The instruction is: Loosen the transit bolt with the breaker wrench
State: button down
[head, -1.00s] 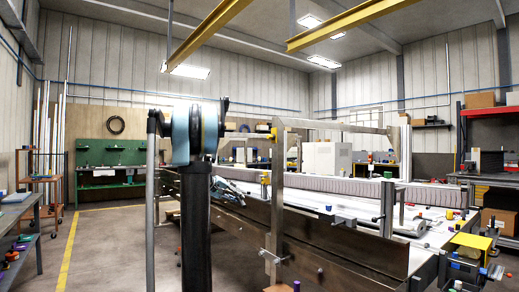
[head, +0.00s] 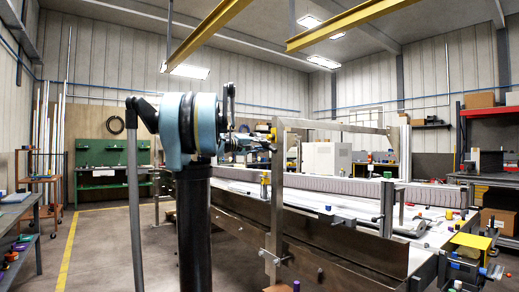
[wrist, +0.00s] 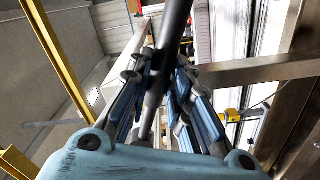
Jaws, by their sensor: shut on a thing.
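In the wrist view my gripper (wrist: 163,85) has its blue-padded fingers on both sides of a dark round bar (wrist: 176,32), which looks like the handle of the breaker wrench. The bar runs between the fingers and out of the top of the picture; its far end is out of sight. In the head view my gripper (head: 250,143) is raised beside the upper part of a steel upright, near a small yellow piece (head: 272,135). The wrench cannot be made out there. I cannot pick out the transit bolt in either view.
The steel upright (head: 277,200) and its crossbeam stand close to my gripper. The conveyor's long brown side plate (head: 340,245) runs below. Small objects and a yellow block (head: 470,241) are at the right. Open floor (head: 110,250) lies at the left.

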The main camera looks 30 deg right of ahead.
jog(key=shift+s, duration=0.1)
jog(key=shift+w+d, duration=0.2)
jog(key=shift+d, duration=3.3)
